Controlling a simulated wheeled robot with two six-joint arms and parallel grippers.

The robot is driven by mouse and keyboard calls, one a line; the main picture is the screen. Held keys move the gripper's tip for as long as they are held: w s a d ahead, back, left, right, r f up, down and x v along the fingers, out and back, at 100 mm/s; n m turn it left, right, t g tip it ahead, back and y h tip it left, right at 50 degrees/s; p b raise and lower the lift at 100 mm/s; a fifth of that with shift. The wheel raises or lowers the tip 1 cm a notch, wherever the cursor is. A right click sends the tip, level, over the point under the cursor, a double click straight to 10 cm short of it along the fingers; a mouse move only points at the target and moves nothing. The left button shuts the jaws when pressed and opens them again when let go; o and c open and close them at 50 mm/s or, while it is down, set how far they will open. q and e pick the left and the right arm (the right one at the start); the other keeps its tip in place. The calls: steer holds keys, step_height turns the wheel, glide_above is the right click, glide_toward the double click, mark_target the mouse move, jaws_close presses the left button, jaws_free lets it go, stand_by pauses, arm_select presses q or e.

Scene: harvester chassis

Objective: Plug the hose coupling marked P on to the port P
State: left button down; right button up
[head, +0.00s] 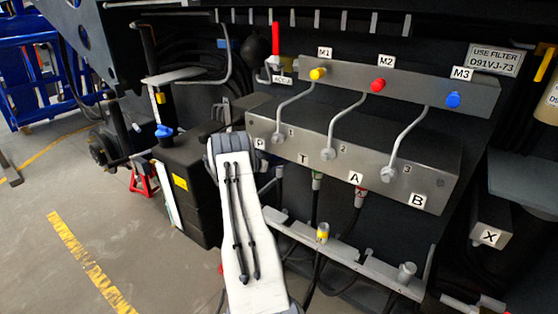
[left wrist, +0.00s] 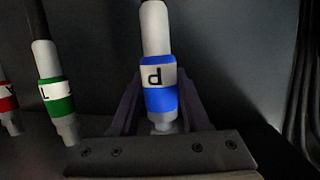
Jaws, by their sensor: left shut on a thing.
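The hose coupling marked P (left wrist: 160,98) is white with a blue band, and its letter appears upside down in the left wrist view. My left gripper (left wrist: 158,84) is shut around it, one dark finger on each side. The gripper's dark plate hides the coupling's tip, so I cannot tell whether it sits on the port. In the head view the P label (head: 261,141) is at the left end of the grey valve block (head: 350,150). My pale left arm covers most of the gripper there. My right gripper is not in view.
The green-banded T coupling (left wrist: 56,92) and red-banded A coupling (left wrist: 7,103) are beside the P coupling. A metal rail (head: 350,258) with stubs runs below. A black box (head: 190,180) stands left of my arm.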

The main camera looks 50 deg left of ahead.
arm_select(q)
steer(key=shift+r+p, duration=0.55)
steer(key=shift+r, duration=0.35)
steer(key=shift+c, duration=1.5)
jaws_free()
steer(key=shift+f, duration=0.15)
